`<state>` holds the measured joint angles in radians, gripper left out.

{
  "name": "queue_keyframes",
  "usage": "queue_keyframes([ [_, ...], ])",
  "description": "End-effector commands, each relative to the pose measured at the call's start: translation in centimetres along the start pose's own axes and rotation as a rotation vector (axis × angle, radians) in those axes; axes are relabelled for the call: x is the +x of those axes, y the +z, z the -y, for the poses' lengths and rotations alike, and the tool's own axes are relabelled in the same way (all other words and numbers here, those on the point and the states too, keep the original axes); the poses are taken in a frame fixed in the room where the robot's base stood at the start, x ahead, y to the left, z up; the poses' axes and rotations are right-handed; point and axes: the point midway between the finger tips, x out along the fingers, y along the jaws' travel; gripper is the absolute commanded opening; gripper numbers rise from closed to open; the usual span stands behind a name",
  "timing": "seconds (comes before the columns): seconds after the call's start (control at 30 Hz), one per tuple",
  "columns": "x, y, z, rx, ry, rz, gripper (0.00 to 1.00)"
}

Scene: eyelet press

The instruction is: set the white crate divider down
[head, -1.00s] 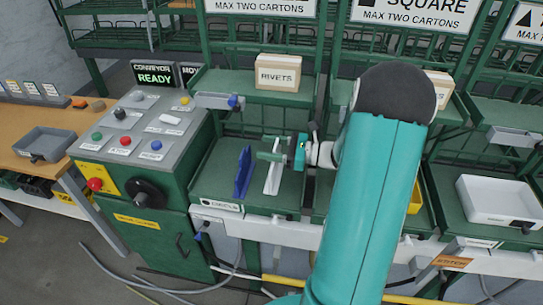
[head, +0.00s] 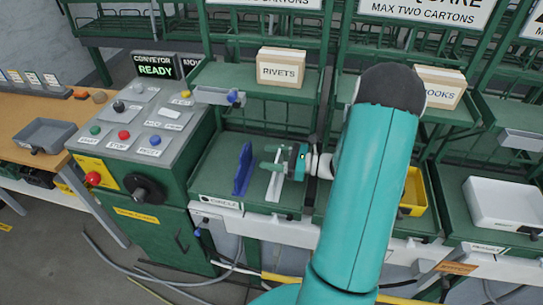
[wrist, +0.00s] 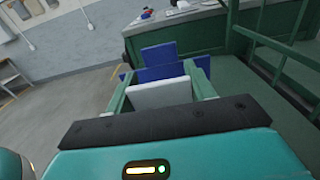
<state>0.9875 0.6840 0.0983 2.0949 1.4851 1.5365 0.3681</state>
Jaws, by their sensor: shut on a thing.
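The white crate divider (head: 275,180) stands upright over the green bay marked CIRCLE (head: 222,201) in the head view. My gripper (head: 270,159) reaches in from the right and is shut on its upper part. In the wrist view the white divider (wrist: 160,94) sits between the two green fingers of my gripper (wrist: 160,78). A blue divider (head: 243,169) stands upright to its left, apart from it; it also shows beyond the fingers in the wrist view (wrist: 160,56). I cannot tell whether the white divider's lower edge touches the bay floor.
A control console (head: 140,125) with a READY screen stands left of the bay. A RIVETS carton (head: 280,68) sits on the shelf above. A yellow bin (head: 413,192) and a white tray (head: 505,203) lie to the right. Bare bay floor shows around the dividers.

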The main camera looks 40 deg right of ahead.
Motion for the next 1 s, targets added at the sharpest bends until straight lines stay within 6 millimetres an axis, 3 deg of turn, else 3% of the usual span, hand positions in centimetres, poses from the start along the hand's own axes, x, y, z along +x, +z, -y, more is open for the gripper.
queue_keyframes([
  [0.2,0.0,-0.3,0.0,0.001,-0.001,0.000,0.19],
  [0.23,0.0,-0.3,0.0,0.001,-0.001,0.000,0.60],
  [0.3,0.0,-0.2,0.0,0.000,-0.001,0.000,0.74],
  [0.33,0.0,-0.2,0.0,0.000,-0.001,0.000,0.76],
  [0.7,-0.2,0.1,0.1,0.000,0.000,0.000,0.76],
  [0.87,-2.6,0.0,0.2,0.000,-0.003,-0.001,0.76],
  [1.0,-5.7,0.0,0.2,0.000,-0.004,0.000,0.76],
])
